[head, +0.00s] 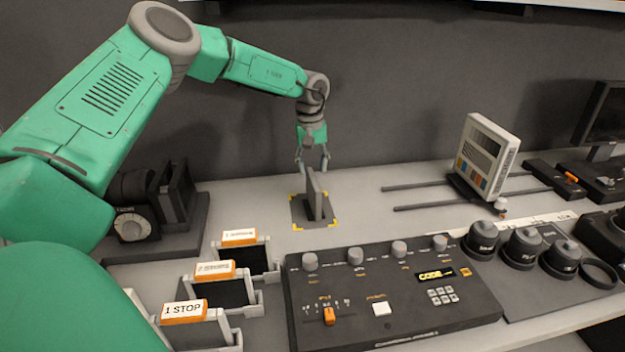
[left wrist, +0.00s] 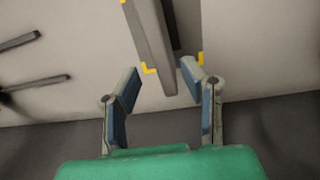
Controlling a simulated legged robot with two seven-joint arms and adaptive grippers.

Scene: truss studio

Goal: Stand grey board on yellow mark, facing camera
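The grey board (head: 317,196) stands upright on a dark pad (head: 299,212) with yellow corner marks (head: 297,226) on the bench. In the head view it shows mostly its narrow edge, with a broad side turned away to the left. My left gripper (head: 312,168) is just above and behind the board's top, pointing down. In the left wrist view its fingers (left wrist: 165,90) are spread apart, with the board (left wrist: 155,40) beyond and between them. I see no clear contact; the right finger looks close to the board. My right gripper is not in view.
A control panel (head: 390,295) lies in front of the pad. Orange-labelled card holders (head: 222,290) stand at front left, a dark device with a dial (head: 133,225) behind them. A colour chart (head: 487,155) stands on rails at right, near several lenses (head: 522,247). Bench beside the pad is clear.

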